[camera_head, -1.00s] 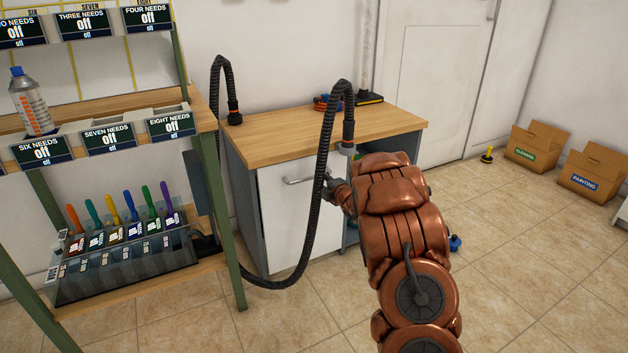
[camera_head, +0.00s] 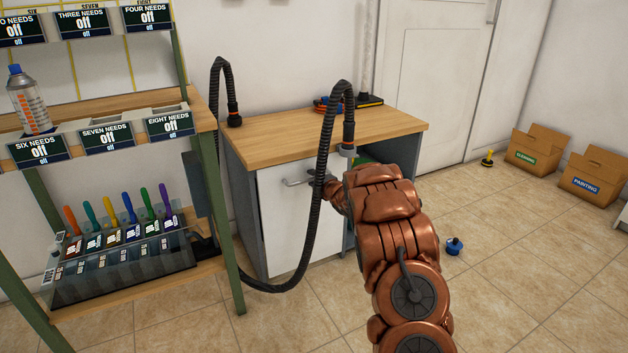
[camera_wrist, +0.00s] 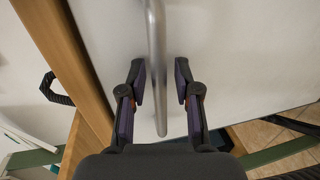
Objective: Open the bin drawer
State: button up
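The bin drawer (camera_head: 285,225) is the white front in the cabinet under the wooden worktop, and it looks shut. Its metal bar handle (camera_head: 297,182) runs across the upper part of the front. In the wrist view the handle (camera_wrist: 156,60) lies between the two dark fingers of my gripper (camera_wrist: 160,78). The fingers are apart, with a gap visible on each side of the bar, so the gripper is open around it. In the head view my gripper (camera_head: 322,184) is at the handle's right end, partly hidden by the black hose and my arm.
The black hose (camera_head: 316,190) loops down in front of the drawer. A shelf rack (camera_head: 225,235) with bottles and coloured tools stands close at the left. A small blue item (camera_head: 454,246) lies on the floor at the right.

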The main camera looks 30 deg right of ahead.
grip_shut()
jog(key=shift+a, duration=0.15)
dwell(0.4)
